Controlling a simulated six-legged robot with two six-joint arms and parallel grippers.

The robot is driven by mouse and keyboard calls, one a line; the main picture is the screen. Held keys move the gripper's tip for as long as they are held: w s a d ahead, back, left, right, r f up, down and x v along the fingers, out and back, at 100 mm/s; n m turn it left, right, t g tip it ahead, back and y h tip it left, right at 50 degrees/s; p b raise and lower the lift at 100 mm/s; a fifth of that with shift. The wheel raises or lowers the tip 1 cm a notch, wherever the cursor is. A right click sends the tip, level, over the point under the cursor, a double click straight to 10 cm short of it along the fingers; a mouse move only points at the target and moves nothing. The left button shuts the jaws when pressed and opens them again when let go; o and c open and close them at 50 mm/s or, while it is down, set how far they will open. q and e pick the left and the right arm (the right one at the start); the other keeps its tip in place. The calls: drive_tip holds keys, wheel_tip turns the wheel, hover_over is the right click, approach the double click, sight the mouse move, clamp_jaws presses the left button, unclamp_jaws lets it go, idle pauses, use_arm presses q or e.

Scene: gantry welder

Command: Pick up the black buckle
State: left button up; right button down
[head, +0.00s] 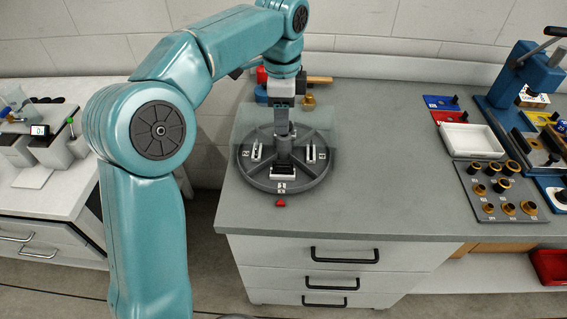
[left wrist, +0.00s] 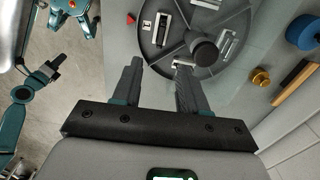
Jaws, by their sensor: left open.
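A small black piece (head: 283,169), which appears to be the black buckle, sits in a pale holder on the front station of a round grey turntable (head: 247,178). In the left wrist view the dark piece (left wrist: 162,29) lies in its pale frame near the red triangle, beyond my fingertips. My left gripper (head: 283,132) points down over the turntable near its central hub, apart from the black piece. In the left wrist view its two fingers (left wrist: 158,66) are spread with nothing between them. My right gripper is not seen.
Other pale holders (head: 257,151) sit on the turntable, around a raised hub (left wrist: 204,52). A translucent panel stands across it. A blue round part (head: 261,93) and a brass part (head: 308,101) lie behind. A white tray (head: 471,139) and blue press (head: 510,80) stand right. The middle bench is clear.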

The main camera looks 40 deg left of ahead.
use_arm(q)
drive_tip(key=b, duration=0.1)
hover_over(283, 162)
wheel_tip(283, 162, down, 10)
wheel_tip(283, 162, down, 6)
drive_tip(key=shift+f, duration=0.1)
clamp_jaws()
